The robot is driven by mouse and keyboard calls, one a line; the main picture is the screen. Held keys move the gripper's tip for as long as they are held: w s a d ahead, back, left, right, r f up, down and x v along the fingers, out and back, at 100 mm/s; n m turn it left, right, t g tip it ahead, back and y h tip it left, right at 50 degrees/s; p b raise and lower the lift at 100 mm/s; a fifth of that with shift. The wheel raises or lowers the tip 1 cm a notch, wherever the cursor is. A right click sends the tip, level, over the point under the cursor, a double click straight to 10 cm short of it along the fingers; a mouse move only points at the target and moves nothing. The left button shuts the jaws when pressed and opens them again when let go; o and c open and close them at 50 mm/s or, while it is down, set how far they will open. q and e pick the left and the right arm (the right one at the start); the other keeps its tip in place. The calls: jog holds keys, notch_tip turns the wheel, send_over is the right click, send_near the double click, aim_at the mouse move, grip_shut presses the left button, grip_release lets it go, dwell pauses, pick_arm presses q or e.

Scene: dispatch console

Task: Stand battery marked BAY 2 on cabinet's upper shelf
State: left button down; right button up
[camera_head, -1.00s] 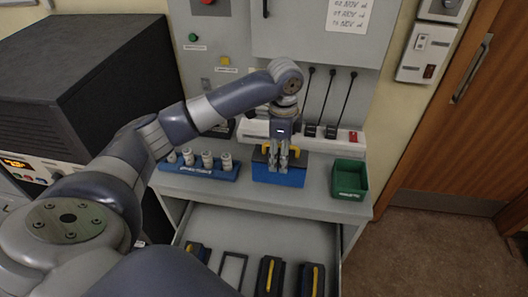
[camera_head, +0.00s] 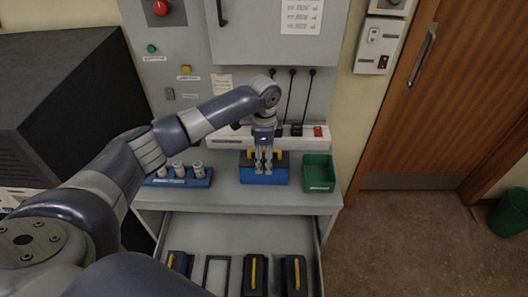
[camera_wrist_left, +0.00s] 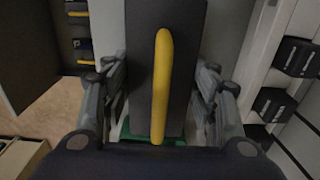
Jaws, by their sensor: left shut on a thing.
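My left gripper (camera_head: 264,168) stands over the blue holder (camera_head: 265,178) on the worktop. It is shut on a dark battery (camera_wrist_left: 185,75) with a yellow handle (camera_wrist_left: 162,85), which fills the middle of the left wrist view between the fingers. In the head view the fingers partly hide the battery, and I cannot tell whether it touches the holder. No BAY 2 mark is readable. A grey wall cabinet (camera_head: 250,35) with a paper notice hangs above; its door looks shut and no shelf inside shows. My right gripper is not in view.
A green bin (camera_head: 319,173) stands right of the holder, a blue rack (camera_head: 185,180) of pale cylinders to its left. Below, an open drawer (camera_head: 225,228) holds dark batteries (camera_head: 255,275) and an empty frame (camera_head: 217,274). Black plugs (camera_head: 296,130) line the wall behind.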

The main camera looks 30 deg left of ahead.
pick_arm(q)
jog(key=shift+w+r, duration=0.1)
jog(key=shift+r, duration=0.05)
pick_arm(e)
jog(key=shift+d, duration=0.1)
pick_arm(q)
jog(key=c, duration=1)
grip_release()
jog(key=shift+f, duration=0.2)
jog(key=o, duration=0.4)
jog(key=shift+s+d+r, duration=0.1)
jog(key=shift+s, duration=0.1)
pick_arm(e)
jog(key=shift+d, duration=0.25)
pick_arm(q)
jog(key=shift+w+r+b, duration=0.1)
jog(key=shift+r+b, duration=0.25)
jog(key=shift+r, duration=0.15)
notch_tip(320, 180, up, 10)
jog(key=b, duration=0.3)
jog(key=shift+f, duration=0.2)
jog(key=shift+r, duration=0.8)
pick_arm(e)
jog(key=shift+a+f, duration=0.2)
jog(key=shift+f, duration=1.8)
